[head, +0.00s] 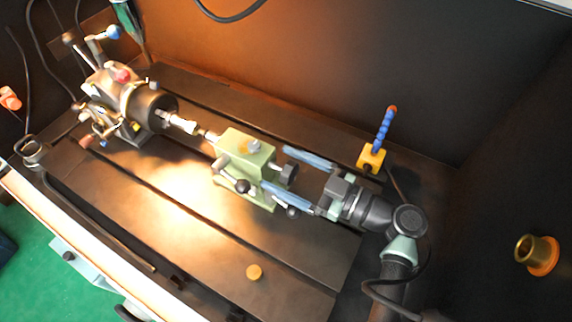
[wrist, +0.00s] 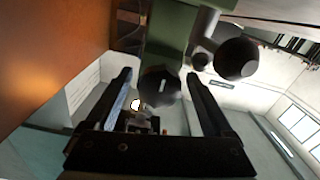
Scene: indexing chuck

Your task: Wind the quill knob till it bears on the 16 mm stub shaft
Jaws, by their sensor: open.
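The green tailstock (head: 238,160) stands on the slotted bed. Its dark quill knob (head: 288,173) is at its right end; the knob also shows in the wrist view (wrist: 158,86). My gripper (head: 275,168) is open, its two blue fingers on either side of the knob. In the wrist view the knob sits between the fingertips (wrist: 158,76) with a gap on both sides. The bright stub shaft (head: 180,123) sticks out of the dark chuck (head: 150,105) toward the quill tip (head: 208,136). I cannot tell whether the tip touches the shaft.
A black ball lever (head: 242,186) projects from the tailstock's front, close to one finger. A yellow block with a blue hose (head: 371,158) stands behind my wrist. A small orange disc (head: 254,272) lies on the bed's front. A brass bushing (head: 525,249) is at far right.

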